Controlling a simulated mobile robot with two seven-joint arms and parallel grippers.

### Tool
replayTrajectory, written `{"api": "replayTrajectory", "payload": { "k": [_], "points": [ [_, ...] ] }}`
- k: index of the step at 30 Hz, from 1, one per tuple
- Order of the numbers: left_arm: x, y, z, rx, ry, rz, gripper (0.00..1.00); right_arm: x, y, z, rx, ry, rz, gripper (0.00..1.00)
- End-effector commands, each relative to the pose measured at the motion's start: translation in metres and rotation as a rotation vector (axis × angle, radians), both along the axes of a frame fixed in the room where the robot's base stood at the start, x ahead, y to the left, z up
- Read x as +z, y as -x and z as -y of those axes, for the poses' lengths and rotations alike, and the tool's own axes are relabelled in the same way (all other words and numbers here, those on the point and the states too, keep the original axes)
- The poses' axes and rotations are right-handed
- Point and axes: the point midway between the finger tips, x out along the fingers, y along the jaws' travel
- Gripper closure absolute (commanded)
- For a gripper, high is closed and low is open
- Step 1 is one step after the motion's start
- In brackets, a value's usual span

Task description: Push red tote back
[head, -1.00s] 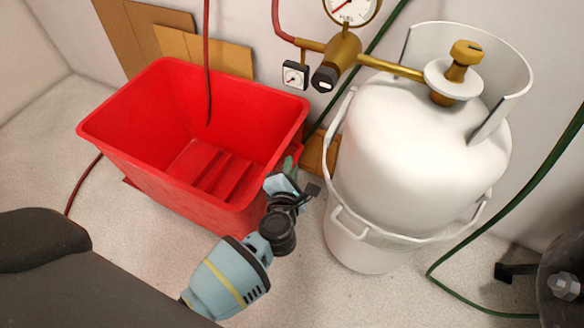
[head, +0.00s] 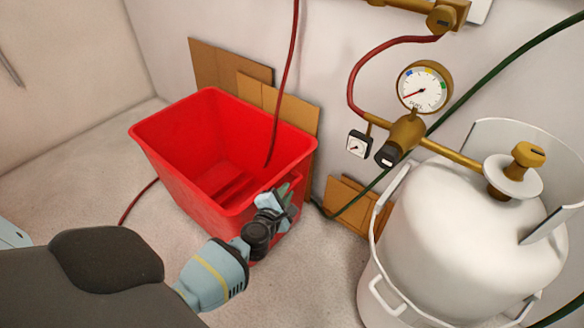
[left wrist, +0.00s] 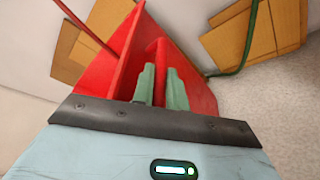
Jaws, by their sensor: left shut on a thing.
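The red tote (head: 185,185) stands upright and empty on the pale floor in the head view, near the back wall. My left gripper (head: 284,196) is at the tote's right-hand end, shut on its rim or wall. In the left wrist view the two green fingers (left wrist: 161,86) lie against the red tote (left wrist: 190,78), with a red upright part of it between them. The exact grip point is partly hidden by the fingers. My right gripper is not in view.
Cardboard sheets (head: 228,66) lean on the wall behind the tote. A red hose (head: 282,85) hangs over it. A white gas cylinder (head: 465,225) in a bucket stands at the right, with a pressure gauge (head: 424,90) above. Bare floor (head: 315,255) lies between tote and bucket.

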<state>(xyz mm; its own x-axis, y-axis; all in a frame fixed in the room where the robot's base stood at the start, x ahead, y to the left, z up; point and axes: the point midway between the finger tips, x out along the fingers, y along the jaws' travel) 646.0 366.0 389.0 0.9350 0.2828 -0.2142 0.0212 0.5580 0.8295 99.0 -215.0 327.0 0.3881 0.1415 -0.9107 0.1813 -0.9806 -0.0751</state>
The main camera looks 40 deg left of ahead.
Motion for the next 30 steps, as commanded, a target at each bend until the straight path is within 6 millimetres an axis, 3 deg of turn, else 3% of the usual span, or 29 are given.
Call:
{"api": "replayTrajectory", "payload": {
  "k": [1,8,9,14,26,30],
  "points": [
    [0.0021,-0.0002,-0.0079,0.011,-0.009,0.003,1.00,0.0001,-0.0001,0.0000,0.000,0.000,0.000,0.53],
    [0.0025,-0.0003,-0.0092,0.014,-0.011,0.003,1.00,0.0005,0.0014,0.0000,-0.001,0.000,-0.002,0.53],
    [0.0025,-0.0004,-0.0094,0.014,-0.011,0.003,0.83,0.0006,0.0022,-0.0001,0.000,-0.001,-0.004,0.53],
    [0.0021,-0.0004,-0.0074,0.010,-0.009,0.002,0.64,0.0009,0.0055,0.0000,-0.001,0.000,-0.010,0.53],
    [0.0015,0.0001,-0.0039,0.004,-0.006,0.001,0.64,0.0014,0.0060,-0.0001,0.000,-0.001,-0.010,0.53],
    [0.0032,0.0093,-0.0007,0.004,-0.004,-0.001,0.64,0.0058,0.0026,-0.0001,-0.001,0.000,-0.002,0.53]
  ]
}}
